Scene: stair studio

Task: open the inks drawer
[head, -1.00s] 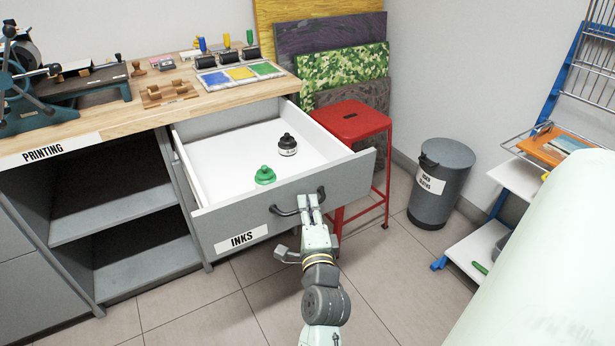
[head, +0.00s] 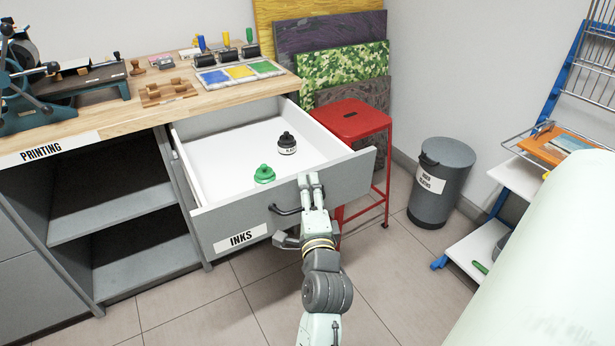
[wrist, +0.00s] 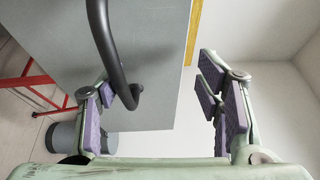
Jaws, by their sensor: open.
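The inks drawer (head: 225,229) is pulled out of the bench, with an INKS label on its grey front. A green bottle (head: 264,174) and a black bottle (head: 287,144) stand inside on the white bottom. The dark bar handle (head: 285,211) is on the drawer front, its right part hidden behind my gripper (head: 309,184). In the wrist view, my gripper (wrist: 165,95) is open, with purple-padded fingers. The handle (wrist: 113,55) lies close to the left finger there, and the space between the fingers is mostly empty. I cannot tell whether finger and handle touch.
A red stool (head: 351,122) stands close to the drawer's right side. A dark bin (head: 440,180) and a wire rack with shelves (head: 525,180) are further right. Open shelves (head: 110,212) are left of the drawer. Floor in front is clear.

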